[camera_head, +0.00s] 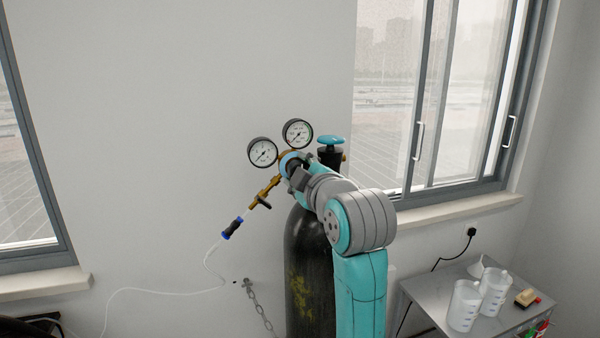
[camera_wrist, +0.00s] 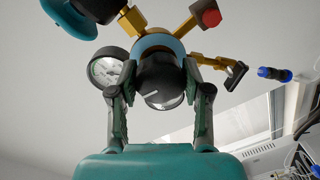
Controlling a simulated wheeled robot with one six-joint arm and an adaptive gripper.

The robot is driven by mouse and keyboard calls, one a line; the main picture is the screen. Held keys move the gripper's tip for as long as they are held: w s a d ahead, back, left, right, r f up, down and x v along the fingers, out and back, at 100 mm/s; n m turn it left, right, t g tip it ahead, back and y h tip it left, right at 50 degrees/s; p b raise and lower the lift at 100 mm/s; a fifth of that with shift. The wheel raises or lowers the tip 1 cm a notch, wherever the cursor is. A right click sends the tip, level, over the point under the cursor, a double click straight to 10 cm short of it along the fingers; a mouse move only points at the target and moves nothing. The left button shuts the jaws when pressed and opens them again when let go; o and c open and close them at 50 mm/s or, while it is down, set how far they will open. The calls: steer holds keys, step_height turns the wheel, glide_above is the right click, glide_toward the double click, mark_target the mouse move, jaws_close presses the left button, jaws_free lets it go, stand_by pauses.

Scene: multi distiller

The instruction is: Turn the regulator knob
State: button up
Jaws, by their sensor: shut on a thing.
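The regulator knob (camera_wrist: 160,84) is black with a white mark on its face, in the middle of the wrist view. My gripper (camera_wrist: 160,95) has one finger on each side of the knob and is shut on it. In the head view my gripper (camera_head: 293,172) reaches the regulator from the front right and hides most of the knob. The regulator's brass body (camera_wrist: 147,28) and blue ring show behind the knob. Two round gauges, the left one (camera_head: 262,152) and the right one (camera_head: 298,134), stand above the regulator.
A dark gas cylinder (camera_head: 306,270) stands below, with a blue valve handwheel (camera_head: 331,141) on top. A brass outlet (camera_head: 265,190) leads to a blue-and-black connector (camera_head: 232,228) and a thin hose. A side table (camera_head: 425,290) with beakers (camera_head: 465,305) is at the right.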

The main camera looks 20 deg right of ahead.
steer(key=o, duration=1.2)
steer(key=shift+c, duration=0.2)
steer(key=shift+s, duration=0.1)
steer(key=s, duration=1.1)
steer(key=shift+s+d+r, duration=0.15)
steer(key=shift+s+r, duration=0.15)
steer(key=shift+s, duration=0.1)
